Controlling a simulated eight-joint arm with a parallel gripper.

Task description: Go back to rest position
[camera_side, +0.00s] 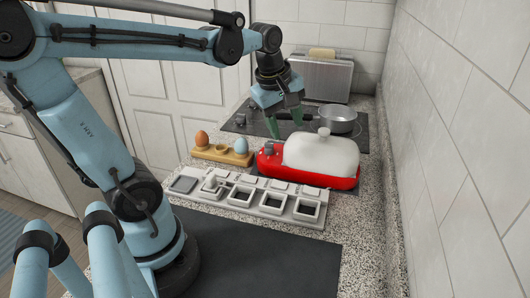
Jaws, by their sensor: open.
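My gripper (289,123) is open and empty. It hangs with its green fingers pointing down, in front of the black cooktop and above the back left of a red appliance (345,183) with a white domed lid (321,156). I cannot tell how high it is above the counter. My arm reaches from the left across the top of the picture.
A wooden egg holder (222,155) bears a brown egg (202,139) and a blue egg (241,146). A grey tray (308,221) with several square compartments lies in front. A tiled wall (450,150) bounds the right.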

